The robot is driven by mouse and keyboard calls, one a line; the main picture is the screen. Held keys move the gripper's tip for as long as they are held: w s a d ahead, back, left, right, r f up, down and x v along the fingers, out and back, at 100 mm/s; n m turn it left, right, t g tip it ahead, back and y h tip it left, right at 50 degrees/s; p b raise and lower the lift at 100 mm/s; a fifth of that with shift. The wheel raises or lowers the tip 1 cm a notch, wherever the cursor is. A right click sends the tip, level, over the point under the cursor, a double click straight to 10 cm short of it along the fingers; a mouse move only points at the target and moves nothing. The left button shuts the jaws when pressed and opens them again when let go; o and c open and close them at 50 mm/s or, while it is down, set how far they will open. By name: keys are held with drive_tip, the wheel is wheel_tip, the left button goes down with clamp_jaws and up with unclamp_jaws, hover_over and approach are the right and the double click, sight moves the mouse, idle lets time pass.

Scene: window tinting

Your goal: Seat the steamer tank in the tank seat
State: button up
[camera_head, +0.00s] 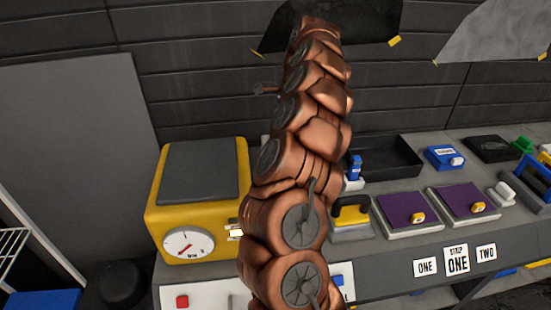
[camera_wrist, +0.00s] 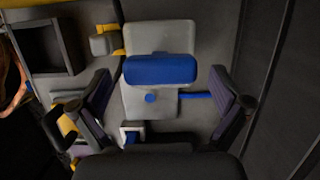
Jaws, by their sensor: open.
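In the wrist view a blue rounded block (camera_wrist: 160,69), which looks like the steamer tank, lies crosswise over a pale grey plate (camera_wrist: 165,104). My gripper (camera_wrist: 162,79) is open, its two dark fingers with purple pads apart on either side of the plate. The block is between and a little beyond the fingertips, with gaps on both sides; I see no contact. I cannot tell which part is the tank seat. In the head view my arm hides the gripper and part of the bench.
A yellow box with a dial (camera_head: 196,203) stands left of my arm. Right of it are a small blue bottle-like thing (camera_head: 355,166), a black tray (camera_head: 396,155), a yellow-handled tool (camera_head: 351,217) and two purple pads (camera_head: 408,208). A dark tray (camera_wrist: 46,46) shows in the wrist view.

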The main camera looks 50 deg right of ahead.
drive_tip(key=shift+x, duration=2.35)
drive_tip(key=shift+w+a, duration=0.1)
drive_tip(key=shift+r, duration=0.1)
drive_tip(key=c, duration=1.5)
